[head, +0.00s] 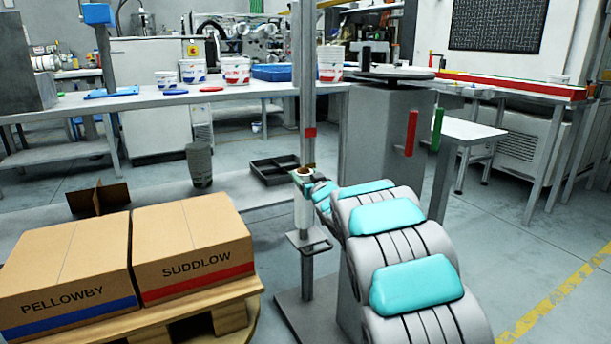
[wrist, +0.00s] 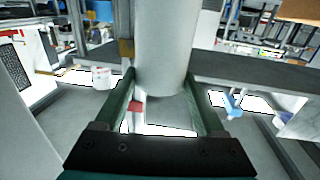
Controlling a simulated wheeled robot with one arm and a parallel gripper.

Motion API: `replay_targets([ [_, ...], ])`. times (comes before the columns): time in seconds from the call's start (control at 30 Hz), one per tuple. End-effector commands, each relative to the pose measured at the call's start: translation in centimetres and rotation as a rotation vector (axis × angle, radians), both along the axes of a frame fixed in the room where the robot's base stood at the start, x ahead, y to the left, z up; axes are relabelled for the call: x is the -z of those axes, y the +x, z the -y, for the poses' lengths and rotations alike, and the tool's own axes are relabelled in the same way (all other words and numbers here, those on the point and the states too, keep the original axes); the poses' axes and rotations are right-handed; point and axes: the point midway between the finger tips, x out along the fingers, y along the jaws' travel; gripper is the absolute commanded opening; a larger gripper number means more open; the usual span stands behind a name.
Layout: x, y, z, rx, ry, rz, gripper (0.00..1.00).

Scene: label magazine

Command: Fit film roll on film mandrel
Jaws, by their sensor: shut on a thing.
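The film roll (head: 303,213) is a white upright cylinder with a brown core at its top. It stands in front of a tall grey post (head: 306,80) in the head view. My gripper (head: 305,181) is shut on the roll near its upper end. In the wrist view the roll (wrist: 166,45) fills the space between the two green fingers of my gripper (wrist: 161,85). A small grey plate with a loop (head: 309,243) sits on the post just below the roll. I cannot make out the film mandrel or tell whether the roll is around it.
Two cardboard boxes (head: 190,247) lie on a wooden pallet (head: 190,312) at the left front. A low grey bench behind holds a black tray (head: 275,170) and a grey bin (head: 200,165). A grey cabinet (head: 385,140) stands right of the post. Floor at far right is clear.

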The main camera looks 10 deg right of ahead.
Motion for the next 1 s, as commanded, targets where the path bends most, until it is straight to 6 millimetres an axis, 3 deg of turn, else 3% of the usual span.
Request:
replay_targets([
  [1.0,2.3,0.0,0.0,0.000,-0.001,0.000,0.00],
])
